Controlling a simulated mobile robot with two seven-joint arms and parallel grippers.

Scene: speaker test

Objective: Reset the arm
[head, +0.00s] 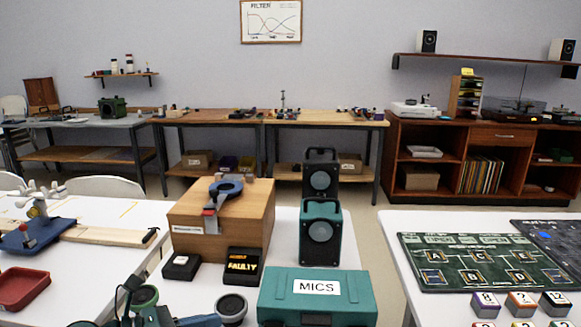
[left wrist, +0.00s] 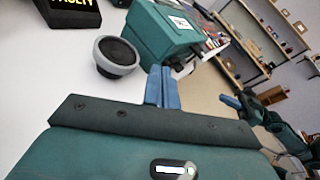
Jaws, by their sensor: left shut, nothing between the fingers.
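My left gripper (head: 205,321) is at the bottom edge of the head view, low and left of the middle, near a round grey-and-black speaker driver (head: 231,308). In the left wrist view its blue fingers (left wrist: 163,75) are together with nothing between them. The speaker driver (left wrist: 116,56) lies on the white table just beyond them, apart from the fingers. In the left wrist view a teal arm with blue fingers (left wrist: 236,102) shows at the right. It looks like my right gripper; its opening is too small to judge. It does not show in the head view.
A teal MICS case (head: 316,287) stands right of the driver. Behind are a black FAULTY box (head: 243,266), a small black box (head: 181,266), a wooden box (head: 222,215) and a teal speaker (head: 320,231). A gap separates this table from the right one with a green board (head: 480,261).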

